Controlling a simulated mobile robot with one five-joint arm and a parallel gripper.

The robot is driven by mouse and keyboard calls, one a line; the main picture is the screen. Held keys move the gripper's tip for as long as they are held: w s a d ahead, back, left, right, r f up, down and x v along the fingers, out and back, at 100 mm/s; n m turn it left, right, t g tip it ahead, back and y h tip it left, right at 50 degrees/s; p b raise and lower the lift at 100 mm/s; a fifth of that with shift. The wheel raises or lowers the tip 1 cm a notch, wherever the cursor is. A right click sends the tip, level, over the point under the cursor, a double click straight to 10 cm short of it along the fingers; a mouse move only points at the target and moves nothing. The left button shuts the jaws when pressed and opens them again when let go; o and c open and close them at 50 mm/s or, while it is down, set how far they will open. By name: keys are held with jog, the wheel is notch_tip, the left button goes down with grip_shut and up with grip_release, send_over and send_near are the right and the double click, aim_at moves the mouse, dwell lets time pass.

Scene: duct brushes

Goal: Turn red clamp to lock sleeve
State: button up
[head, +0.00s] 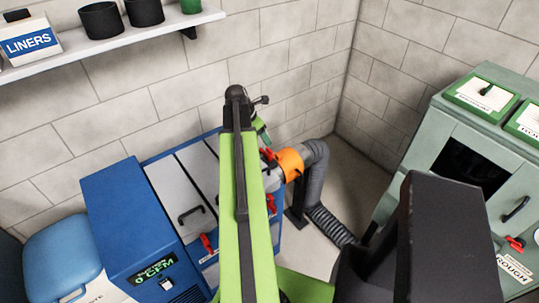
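An orange sleeve (290,163) sits around the end of a grey bent duct, at the right side of the blue machine. A small red clamp (268,155) shows just left of the sleeve, partly hidden by my green arm. I cannot tell which way its lever is turned. My arm reaches up across the middle of the view and bends down behind itself toward the clamp. A short green part of it shows just above the clamp. My fingertips cannot be made out, nor whether they touch the clamp.
The blue machine (118,215) has grey lids with dark handles and a red lever (207,243) in front. Its display seems to read 0 CFM. The grey duct (316,165) bends down to the floor. A green cabinet (480,160) stands right. A shelf (120,42) hangs above.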

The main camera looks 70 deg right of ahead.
aim_at(270, 150)
jog(key=b+x, duration=0.8)
jog(key=x, duration=0.2)
jog(key=shift+d+f, duration=0.1)
jog(key=shift+f, duration=0.2)
jog(key=shift+r, duration=0.1)
grip_shut()
